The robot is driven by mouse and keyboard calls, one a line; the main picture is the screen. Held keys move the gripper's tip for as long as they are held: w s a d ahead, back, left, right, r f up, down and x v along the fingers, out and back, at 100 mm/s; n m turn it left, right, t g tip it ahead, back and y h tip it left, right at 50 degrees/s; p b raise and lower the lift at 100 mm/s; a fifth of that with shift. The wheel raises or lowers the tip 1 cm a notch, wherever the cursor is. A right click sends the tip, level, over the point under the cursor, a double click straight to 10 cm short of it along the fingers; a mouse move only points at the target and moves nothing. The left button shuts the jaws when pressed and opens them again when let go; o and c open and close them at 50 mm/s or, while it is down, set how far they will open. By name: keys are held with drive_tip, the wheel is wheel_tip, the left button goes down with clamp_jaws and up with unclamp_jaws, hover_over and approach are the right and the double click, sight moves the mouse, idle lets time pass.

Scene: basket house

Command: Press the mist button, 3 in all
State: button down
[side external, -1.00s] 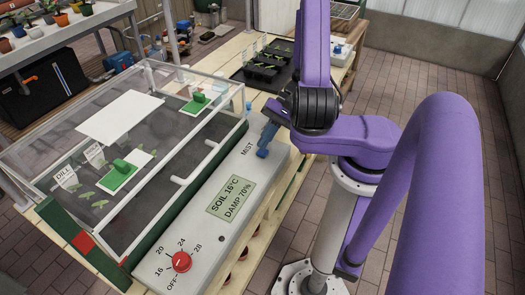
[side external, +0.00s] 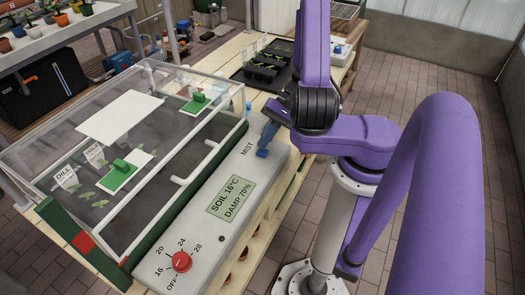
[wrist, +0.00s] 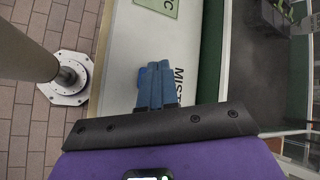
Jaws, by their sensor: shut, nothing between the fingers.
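The mist button is a small blue knob (side external: 262,153) beside the word MIST on the white control panel (side external: 205,235). It also shows as a bright blue edge in the wrist view (wrist: 142,78), partly hidden by my fingers. My gripper (side external: 266,142) points down at the button with its blue fingers together and nothing between them. In the wrist view the closed fingertips (wrist: 155,66) overlap the button. I cannot tell whether they touch it or press it down. The panel display (side external: 231,198) reads SOIL 16°C, DAMP 70%.
A red dial (side external: 181,262) sits at the panel's near end. A black seedling tray (side external: 262,74) lies behind on the wooden bench.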

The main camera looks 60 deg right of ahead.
drive_tip(key=shift+f, duration=0.2)
idle(0.5)
drive_tip(key=shift+f, duration=0.25)
drive_tip(key=shift+f, duration=0.45)
idle(0.8)
drive_tip(key=shift+r, duration=0.9)
drive_tip(key=shift+r, duration=2.5)
drive_tip(key=shift+w, duration=0.1)
